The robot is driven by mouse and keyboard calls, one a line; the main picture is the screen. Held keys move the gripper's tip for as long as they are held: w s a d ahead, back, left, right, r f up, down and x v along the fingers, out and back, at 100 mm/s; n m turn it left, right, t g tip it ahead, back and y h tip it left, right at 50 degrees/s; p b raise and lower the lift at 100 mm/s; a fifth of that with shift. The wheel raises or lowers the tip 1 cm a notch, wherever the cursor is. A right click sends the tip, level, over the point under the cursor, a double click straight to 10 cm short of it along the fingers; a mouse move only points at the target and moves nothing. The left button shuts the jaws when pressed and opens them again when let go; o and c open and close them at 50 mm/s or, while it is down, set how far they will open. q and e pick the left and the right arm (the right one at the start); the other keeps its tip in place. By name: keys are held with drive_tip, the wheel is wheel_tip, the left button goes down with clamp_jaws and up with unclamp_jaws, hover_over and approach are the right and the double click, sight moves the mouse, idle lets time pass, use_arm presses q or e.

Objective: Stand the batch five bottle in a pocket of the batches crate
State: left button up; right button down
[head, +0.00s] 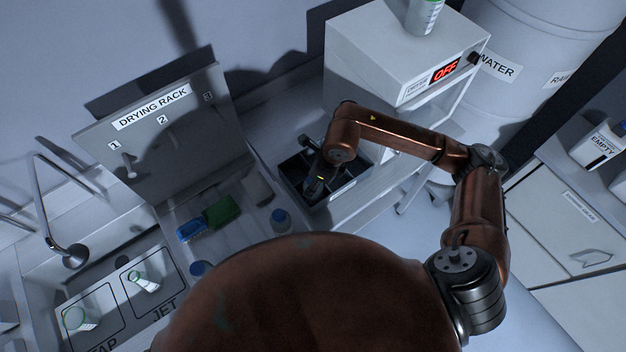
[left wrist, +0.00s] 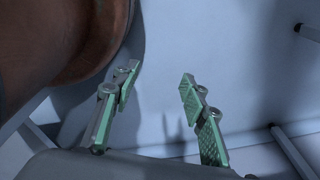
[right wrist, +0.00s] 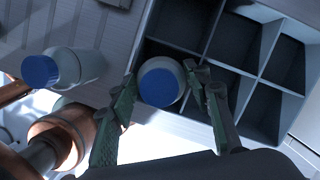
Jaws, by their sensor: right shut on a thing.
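My right gripper (head: 318,178) is over the near left part of the dark batches crate (head: 349,184). In the right wrist view the gripper (right wrist: 168,98) is shut on a pale bottle with a blue cap (right wrist: 160,84). That bottle is at a corner pocket of the crate (right wrist: 263,14); its base is hidden, so I cannot tell how deep it sits. No label shows on it, so I cannot read its batch. The crate's other pockets in the right wrist view look empty. My left gripper (left wrist: 158,108) is open and empty, away from the crate.
A second blue-capped bottle (head: 281,220) stands outside the crate, also in the right wrist view (right wrist: 60,68). Another blue cap (head: 200,268) is nearer me. A green and blue item (head: 212,215) lies below the drying rack board (head: 160,130). A grey machine reading OFF (head: 405,50) stands behind the crate.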

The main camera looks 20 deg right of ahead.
drive_tip(key=shift+a+f, duration=0.1)
drive_tip(key=c, duration=1.5)
unclamp_jaws()
drive_tip(key=o, duration=0.5)
drive_tip(key=shift+c, duration=0.2)
use_arm(q)
drive_tip(key=shift+s+f, duration=0.25)
drive_tip(key=shift+s, duration=0.4)
use_arm(e)
drive_tip(key=shift+r, duration=0.2)
use_arm(q)
drive_tip(key=shift+w+f+b, duration=0.15)
drive_tip(key=shift+f+b, duration=0.5)
drive_tip(key=shift+b, duration=0.15)
use_arm(e)
drive_tip(key=v, duration=1.2)
